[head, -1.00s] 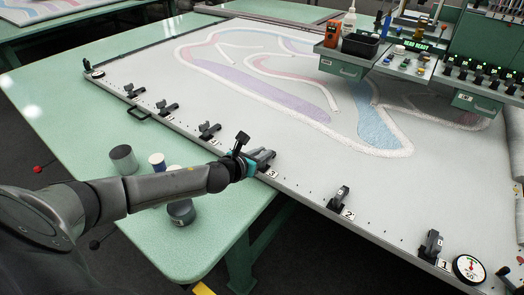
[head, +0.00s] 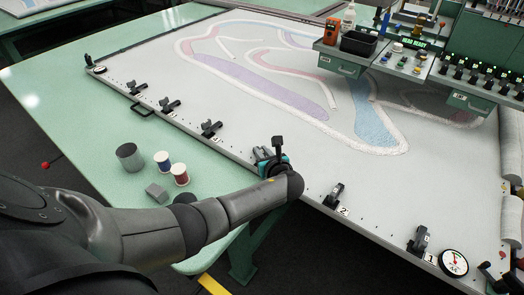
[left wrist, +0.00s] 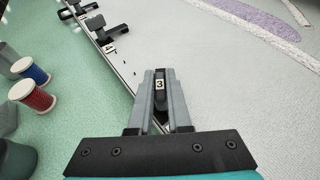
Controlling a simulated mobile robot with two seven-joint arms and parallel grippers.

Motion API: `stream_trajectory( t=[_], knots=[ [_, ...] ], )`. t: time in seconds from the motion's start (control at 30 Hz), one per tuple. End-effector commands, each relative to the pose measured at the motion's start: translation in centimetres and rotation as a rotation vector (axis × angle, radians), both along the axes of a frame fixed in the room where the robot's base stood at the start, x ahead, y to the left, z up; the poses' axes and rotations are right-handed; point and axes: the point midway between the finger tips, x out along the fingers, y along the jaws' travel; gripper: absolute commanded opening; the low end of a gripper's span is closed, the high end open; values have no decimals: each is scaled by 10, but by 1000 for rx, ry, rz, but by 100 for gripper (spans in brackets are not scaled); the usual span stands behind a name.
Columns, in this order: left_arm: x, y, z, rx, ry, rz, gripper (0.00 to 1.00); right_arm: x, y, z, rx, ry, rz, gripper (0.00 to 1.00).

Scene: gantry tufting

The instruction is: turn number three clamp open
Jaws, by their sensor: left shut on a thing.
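The number three clamp is at the front rail of the frame, mostly hidden by my left gripper in the head view. In the left wrist view its dark lever with the white 3 tag (left wrist: 160,85) lies between the two grey jaws. My left gripper (head: 263,154) is shut on this lever; it also fills the lower middle of the left wrist view (left wrist: 160,100). The arm reaches it from the lower left. I cannot tell how far the lever is turned. My right gripper is not in view.
Clamp two (head: 334,195) and clamp one (head: 419,242) stand along the rail to the right, near a round gauge (head: 453,263). Clamp four (head: 211,128) is to the left. A grey cup (head: 130,156) and thread spools (head: 180,174) stand on the green table (head: 90,125).

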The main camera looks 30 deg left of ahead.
Motion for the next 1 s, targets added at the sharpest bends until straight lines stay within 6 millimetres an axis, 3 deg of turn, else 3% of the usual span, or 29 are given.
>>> stream_trajectory(
  t=[0.5,1.0],
  knots=[
    [1,-1,-4,0,-2,441,0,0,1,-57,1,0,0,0],
    [0,1,-1,1,-1,615,0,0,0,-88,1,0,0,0]
  ],
)
